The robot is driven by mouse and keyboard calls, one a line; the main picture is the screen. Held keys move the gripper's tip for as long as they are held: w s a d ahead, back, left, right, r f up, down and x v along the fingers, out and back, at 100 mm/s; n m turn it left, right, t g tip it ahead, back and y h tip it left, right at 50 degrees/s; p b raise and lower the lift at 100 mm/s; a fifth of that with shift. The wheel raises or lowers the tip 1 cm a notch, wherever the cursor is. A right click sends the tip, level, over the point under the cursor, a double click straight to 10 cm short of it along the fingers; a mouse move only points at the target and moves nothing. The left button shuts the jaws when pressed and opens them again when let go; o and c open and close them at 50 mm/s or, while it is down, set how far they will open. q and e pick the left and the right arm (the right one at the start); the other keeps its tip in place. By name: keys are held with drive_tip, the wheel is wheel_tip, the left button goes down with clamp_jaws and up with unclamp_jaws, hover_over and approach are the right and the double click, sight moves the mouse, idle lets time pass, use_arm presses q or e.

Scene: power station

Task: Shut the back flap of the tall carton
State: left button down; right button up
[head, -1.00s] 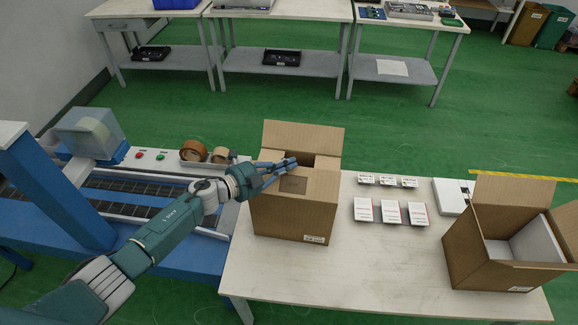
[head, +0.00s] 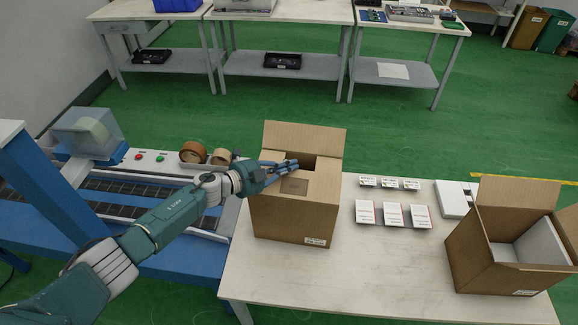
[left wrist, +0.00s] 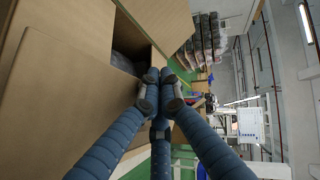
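The tall carton (head: 291,218) is a brown box on the near table. Its back flap (head: 304,138) stands up, leaning slightly back. The near and side top flaps lie folded in, leaving a dark gap (head: 325,164) in front of the back flap. My left gripper (head: 294,165) is over the carton's top, its fingers pointing right across it, just in front of the back flap. In the left wrist view its blue fingers (left wrist: 161,75) are together with nothing seen between them, beside the carton's opening (left wrist: 130,42). Contact with the carton cannot be told. My right gripper is not in view.
A second open carton (head: 490,262) stands at the table's right. Small white boxes (head: 392,214) and a white device (head: 455,198) lie between. Tape rolls (head: 193,152) and a conveyor (head: 125,198) are at the left. The table's front middle is clear.

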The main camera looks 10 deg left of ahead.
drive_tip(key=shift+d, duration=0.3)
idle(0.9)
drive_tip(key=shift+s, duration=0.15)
